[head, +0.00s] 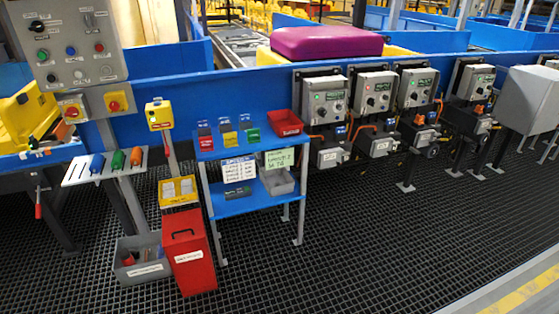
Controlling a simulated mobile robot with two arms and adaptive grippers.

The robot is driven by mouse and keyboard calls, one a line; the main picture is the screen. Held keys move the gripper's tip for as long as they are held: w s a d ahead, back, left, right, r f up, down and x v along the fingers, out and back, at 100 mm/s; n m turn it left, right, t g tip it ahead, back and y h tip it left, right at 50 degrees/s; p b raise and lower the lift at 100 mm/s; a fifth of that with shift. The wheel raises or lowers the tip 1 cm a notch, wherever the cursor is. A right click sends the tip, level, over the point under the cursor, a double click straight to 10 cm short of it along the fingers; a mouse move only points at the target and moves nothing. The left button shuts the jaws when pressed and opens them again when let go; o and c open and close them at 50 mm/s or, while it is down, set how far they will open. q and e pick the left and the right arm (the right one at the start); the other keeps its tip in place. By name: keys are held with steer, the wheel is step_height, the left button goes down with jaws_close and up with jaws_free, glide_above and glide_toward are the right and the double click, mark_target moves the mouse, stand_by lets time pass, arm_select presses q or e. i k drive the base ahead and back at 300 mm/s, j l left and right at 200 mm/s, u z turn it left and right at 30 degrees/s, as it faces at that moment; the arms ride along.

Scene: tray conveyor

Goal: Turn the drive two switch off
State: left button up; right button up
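Several grey drive control boxes hang in a row along the blue conveyor side. The first box from the left (325,112) shows a lit green lamp. The second box (374,106), third box (418,102) and fourth box (478,94) stand to its right, each with a dark label plate and small controls on the front. The labels are too small to read, so I cannot tell which is drive two or how its switch is set. Neither gripper is in view.
A blue shelf stand (254,207) with small bins stands left of the drives. A red box (188,258) and grey bin (142,270) stand on the floor. A grey control panel (68,76) is at upper left. The dark grated floor (370,250) before the drives is clear.

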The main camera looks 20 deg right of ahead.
mark_target(370, 101)
steer(key=z, duration=1.35)
